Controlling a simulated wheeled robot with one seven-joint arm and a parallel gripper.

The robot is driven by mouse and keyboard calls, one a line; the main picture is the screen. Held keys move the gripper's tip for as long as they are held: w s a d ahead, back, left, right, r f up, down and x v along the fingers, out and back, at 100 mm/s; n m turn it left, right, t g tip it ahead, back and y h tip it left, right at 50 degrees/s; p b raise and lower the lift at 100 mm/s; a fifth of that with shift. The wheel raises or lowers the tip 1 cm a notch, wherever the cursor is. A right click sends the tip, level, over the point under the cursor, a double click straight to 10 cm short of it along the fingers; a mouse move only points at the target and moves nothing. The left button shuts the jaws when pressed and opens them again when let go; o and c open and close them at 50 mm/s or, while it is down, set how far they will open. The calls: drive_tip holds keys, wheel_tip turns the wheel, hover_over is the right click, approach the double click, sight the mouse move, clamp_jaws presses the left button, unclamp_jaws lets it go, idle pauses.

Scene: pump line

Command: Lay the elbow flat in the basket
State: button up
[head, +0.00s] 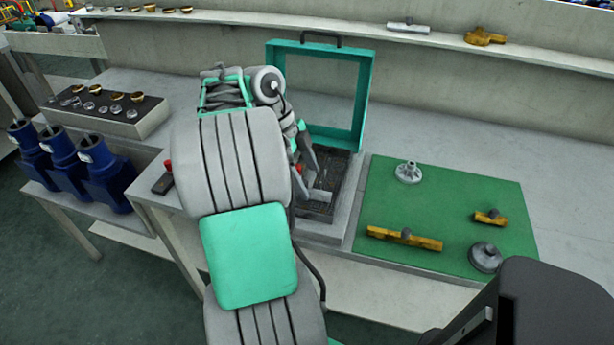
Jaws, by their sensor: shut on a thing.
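The dark mesh basket (318,211) sits in a grey base below a raised teal frame. My gripper (312,182) is over the basket's left part, partly hidden behind my own arm. It is shut on a light grey piece (320,195), which appears to be the elbow. The piece is low at the basket, but I cannot tell whether it touches the bottom or lies flat. Much of the basket's left side is hidden by my arm.
The teal frame (358,100) stands upright behind the basket. A green mat (450,205) at right bears yellow and grey parts. A dark tray of small fittings (105,108) and blue pump bodies (100,170) are at left. A shelf (350,32) runs along the back.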

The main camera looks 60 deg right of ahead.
drive_tip(key=shift+f, duration=0.1)
drive_tip(key=shift+f+b, duration=2.05)
drive_tip(key=shift+b, duration=0.05)
drive_tip(key=o, duration=1.4)
drive_tip(key=shift+o, duration=0.8)
drive_tip(key=shift+r, duration=0.2)
drive_tip(key=p+v, duration=0.4)
drive_tip(key=v, duration=0.2)
drive_tip(key=shift+w+a+r, duration=0.1)
drive_tip(key=shift+r, duration=0.15)
drive_tip(key=shift+w+r+p, duration=0.3)
drive_tip(key=shift+r, duration=0.1)
